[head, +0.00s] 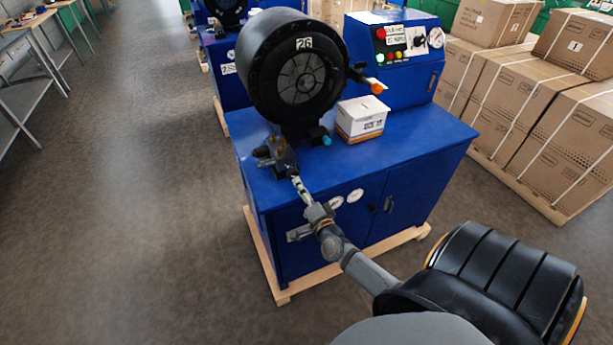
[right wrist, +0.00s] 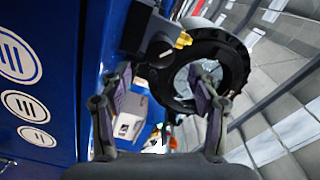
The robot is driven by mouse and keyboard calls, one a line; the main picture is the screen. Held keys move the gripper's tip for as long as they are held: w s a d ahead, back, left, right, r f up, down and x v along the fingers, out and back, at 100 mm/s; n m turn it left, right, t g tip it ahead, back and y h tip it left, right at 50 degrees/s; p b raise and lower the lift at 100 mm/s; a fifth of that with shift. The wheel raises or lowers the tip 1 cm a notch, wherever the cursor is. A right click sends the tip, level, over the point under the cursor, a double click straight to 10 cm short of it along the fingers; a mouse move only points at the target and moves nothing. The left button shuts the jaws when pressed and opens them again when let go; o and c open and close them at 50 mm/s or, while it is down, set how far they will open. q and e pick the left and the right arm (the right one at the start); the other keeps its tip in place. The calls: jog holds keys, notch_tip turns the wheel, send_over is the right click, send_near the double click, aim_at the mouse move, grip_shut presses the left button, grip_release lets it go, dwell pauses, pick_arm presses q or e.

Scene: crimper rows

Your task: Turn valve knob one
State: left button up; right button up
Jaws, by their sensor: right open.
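The blue crimping machine (head: 340,185) carries a round black crimper head marked 26 (head: 300,75). An orange knob (head: 377,88) sticks out at the head's right side. A cyan knob (head: 326,141) sits low at its base. I cannot tell which is valve knob one. My right gripper (head: 268,152) is above the front left edge of the blue top, left of the cyan knob and apart from it. In the right wrist view its fingers (right wrist: 160,82) are spread with nothing between the tips. A yellow-orange knob (right wrist: 183,40) on a dark block shows beyond them.
A white box (head: 361,118) stands on the blue top, right of the head. A control panel (head: 405,45) with buttons and a gauge is behind it. Cartons (head: 560,120) are stacked at right. A similar machine stands behind. The floor at left is clear.

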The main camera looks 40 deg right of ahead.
jog(key=shift+v, duration=1.95)
jog(key=shift+f, duration=0.1)
jog(key=s+a+f+n+g+y, duration=0.1)
jog(key=s+f+n+g, duration=0.3)
jog(key=f, duration=0.9)
jog(key=s+a+f+n+g+y, duration=0.1)
jog(key=s+f+n+g, duration=0.35)
jog(key=f, duration=0.85)
jog(key=s+a+f+n+g, duration=0.1)
jog(key=s+f+n+g, duration=0.1)
jog(key=s+f, duration=0.4)
jog(key=s+a+f+n+g, duration=0.2)
jog(key=s+f, duration=0.3)
jog(key=s, duration=0.8)
jog(key=s+a+f+n+g+y, duration=0.1)
jog(key=s+f+n+g, duration=0.3)
jog(key=s, duration=0.6)
notch_tip(320, 180, down, 3)
jog(key=shift+s+a+r, duration=0.2)
jog(key=shift+s+a, duration=0.05)
jog(key=shift+a, duration=0.05)
